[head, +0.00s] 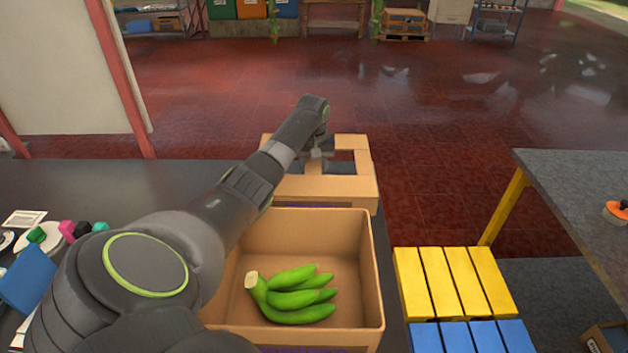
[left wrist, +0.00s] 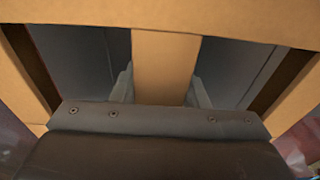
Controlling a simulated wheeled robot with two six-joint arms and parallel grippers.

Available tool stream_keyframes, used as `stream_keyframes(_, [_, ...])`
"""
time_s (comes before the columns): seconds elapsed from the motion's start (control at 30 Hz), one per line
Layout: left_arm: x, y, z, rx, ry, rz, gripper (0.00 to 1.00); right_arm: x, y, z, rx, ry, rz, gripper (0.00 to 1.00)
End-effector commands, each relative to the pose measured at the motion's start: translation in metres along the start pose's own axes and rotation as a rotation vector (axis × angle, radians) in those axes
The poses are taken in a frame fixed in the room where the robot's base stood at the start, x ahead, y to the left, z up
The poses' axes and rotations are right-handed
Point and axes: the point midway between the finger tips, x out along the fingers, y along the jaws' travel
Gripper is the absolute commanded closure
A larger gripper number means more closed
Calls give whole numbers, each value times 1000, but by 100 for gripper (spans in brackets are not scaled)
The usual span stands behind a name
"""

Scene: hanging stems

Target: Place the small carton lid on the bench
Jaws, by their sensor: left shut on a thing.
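The small carton lid (head: 345,188) is a tan cardboard frame with two openings and a strip across its middle. It is at the far right end of the dark bench (head: 60,178), just behind the open carton. My left gripper (head: 318,156) is over the lid and shut on its middle strip. In the left wrist view the lid (left wrist: 166,58) fills the upper part, with one finger on each side of the strip. I cannot tell whether the lid touches the bench. My right gripper is not in view.
An open carton (head: 374,270) holding green bananas (head: 295,297) stands in front of the lid. Small coloured items and a blue panel (head: 25,278) lie at the left. Yellow slats (head: 455,283), blue slats (head: 470,337) and a grey table (head: 570,185) are at the right.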

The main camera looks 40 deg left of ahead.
Motion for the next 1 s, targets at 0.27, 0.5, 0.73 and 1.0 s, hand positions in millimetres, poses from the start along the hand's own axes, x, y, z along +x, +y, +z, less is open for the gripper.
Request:
stream_keyframes(0.27, [32, 0, 4, -1, -1, 1, 93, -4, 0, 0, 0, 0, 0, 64])
stream_keyframes(0.5, [43, 0, 5, 1, 3, 1, 93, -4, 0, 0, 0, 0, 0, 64])
stream_keyframes(0.73, [46, 0, 5, 0, 2, 1, 93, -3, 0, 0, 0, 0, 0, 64])
stream_keyframes(1.0, [46, 0, 6, 0, 0, 0, 38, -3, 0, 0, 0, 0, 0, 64])
